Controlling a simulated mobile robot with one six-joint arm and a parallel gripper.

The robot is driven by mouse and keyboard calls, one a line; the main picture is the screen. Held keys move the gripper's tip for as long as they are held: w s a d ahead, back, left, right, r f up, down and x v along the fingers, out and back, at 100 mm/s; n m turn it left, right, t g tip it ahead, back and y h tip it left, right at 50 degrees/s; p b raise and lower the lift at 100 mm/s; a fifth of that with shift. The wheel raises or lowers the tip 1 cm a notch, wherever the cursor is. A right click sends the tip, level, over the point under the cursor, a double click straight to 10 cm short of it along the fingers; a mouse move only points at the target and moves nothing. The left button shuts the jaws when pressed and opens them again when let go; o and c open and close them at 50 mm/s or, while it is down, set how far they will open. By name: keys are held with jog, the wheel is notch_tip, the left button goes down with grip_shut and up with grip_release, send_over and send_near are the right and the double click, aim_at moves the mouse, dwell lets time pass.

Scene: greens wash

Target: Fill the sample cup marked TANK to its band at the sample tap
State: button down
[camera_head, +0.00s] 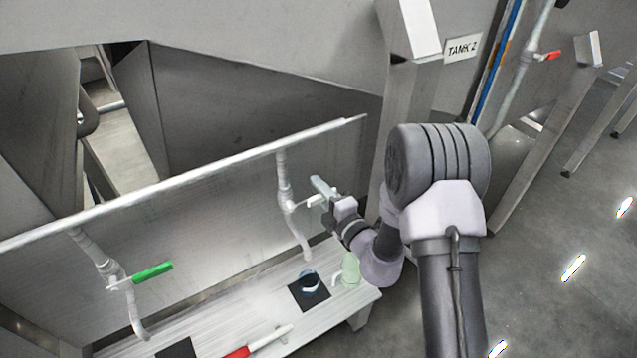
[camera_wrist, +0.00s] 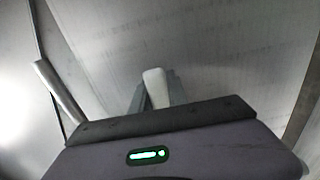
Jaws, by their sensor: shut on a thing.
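The right tap (camera_head: 287,195) hangs from the long rail, with its spout above a black mat (camera_head: 316,301). My gripper (camera_head: 325,196) is at this tap, shut on its white lever (camera_head: 314,201). In the wrist view the white lever (camera_wrist: 155,88) shows between my grey fingers. A small clear cup (camera_head: 309,282) with a dark blue band stands on the black mat, about below the spout. No mark on it is readable, and I cannot tell its level or whether water runs.
A pale green jug (camera_head: 350,269) stands right of the cup, near the bench's right end. A left tap with a green lever (camera_head: 153,271) hangs over another black mat (camera_head: 177,349). A red and white stick (camera_head: 262,341) lies at the bench front. A sign (camera_head: 462,47) reads TANK 2.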

jog(key=shift+f, duration=0.1)
jog(key=c, duration=1.3)
grip_release()
jog(key=p+v, duration=0.1)
jog(key=v, duration=1.6)
jog(key=shift+s+d, duration=0.15)
jog(key=shift+s, duration=0.05)
